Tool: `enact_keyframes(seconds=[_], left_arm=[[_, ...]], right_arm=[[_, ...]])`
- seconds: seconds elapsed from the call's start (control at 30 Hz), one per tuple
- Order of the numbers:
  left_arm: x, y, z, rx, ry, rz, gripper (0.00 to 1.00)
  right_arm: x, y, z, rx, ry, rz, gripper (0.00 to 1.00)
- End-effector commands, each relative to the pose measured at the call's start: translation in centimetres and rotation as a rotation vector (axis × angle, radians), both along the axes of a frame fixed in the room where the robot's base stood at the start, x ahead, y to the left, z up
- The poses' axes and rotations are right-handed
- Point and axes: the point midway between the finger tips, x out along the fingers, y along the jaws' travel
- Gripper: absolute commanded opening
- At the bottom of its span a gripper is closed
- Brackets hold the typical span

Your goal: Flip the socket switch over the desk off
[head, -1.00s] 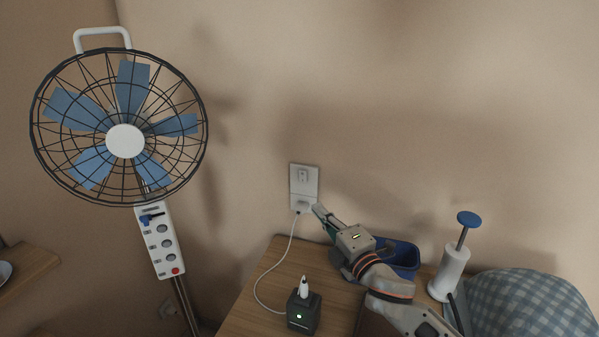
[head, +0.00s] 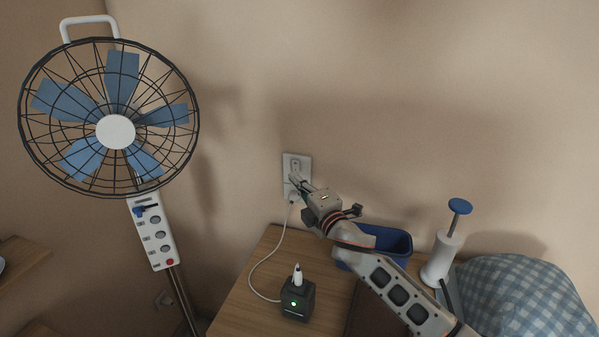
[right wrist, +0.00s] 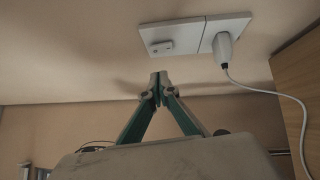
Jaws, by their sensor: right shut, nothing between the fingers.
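The white wall socket plate (head: 288,163) is on the wall above the back of the wooden desk (head: 240,310). Its switch (head: 295,165) is on the upper part of the plate. In the right wrist view the switch (right wrist: 161,47) is on the left half, and a white plug (right wrist: 222,46) is in the right half. My right gripper (head: 295,182) is shut and empty, its tips in front of the plate, just below the switch. In the right wrist view the closed fingertips (right wrist: 159,82) are below the switch, apparently apart from it. My left gripper is not in view.
A white cable runs from the plug to a black charger box (head: 297,301) with a green light. A blue bin (head: 390,243) and a white pump bottle (head: 442,257) stand to the right. A fan (head: 115,131) stands at the left.

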Motion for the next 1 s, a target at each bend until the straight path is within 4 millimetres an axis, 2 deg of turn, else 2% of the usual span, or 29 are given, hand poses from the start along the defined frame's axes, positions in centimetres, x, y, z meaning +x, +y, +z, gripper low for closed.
enact_keyframes(seconds=[0.03,0.13,0.33,0.8,1.0], left_arm=[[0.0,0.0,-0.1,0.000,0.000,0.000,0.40],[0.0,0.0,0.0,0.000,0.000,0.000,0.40],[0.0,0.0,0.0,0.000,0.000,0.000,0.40],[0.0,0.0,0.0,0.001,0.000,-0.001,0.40],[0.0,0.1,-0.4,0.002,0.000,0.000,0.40]], right_arm=[[0.8,0.5,0.2,0.001,0.000,0.001,0.00],[2.2,-0.2,0.3,-0.001,0.000,-0.001,0.00],[3.9,-0.7,0.5,-0.001,0.001,0.001,0.00],[4.4,-0.8,0.5,0.001,0.000,0.001,0.00],[4.6,0.0,0.5,0.001,0.000,0.001,0.00]])
